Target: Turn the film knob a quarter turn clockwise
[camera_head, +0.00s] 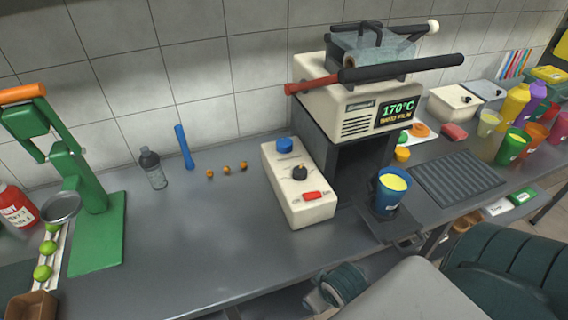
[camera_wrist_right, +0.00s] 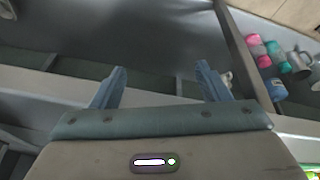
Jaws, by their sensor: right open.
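A cream control box (camera_head: 312,211) lies on the grey counter in the head view. It has a blue knob (camera_head: 284,145) at its far end, a black knob (camera_head: 299,172) in the middle and a red switch (camera_head: 312,196) at its near end. I cannot read which knob is marked for film. Beside it stands the cream sealing machine (camera_head: 345,110), whose display reads 170°C. My right gripper (camera_wrist_right: 160,72) is open and empty in the right wrist view, with no knob between its fingers. My left gripper is not in view.
A blue cup (camera_head: 386,204) with yellow contents stands at the machine's front. Coloured cups crowd the right.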

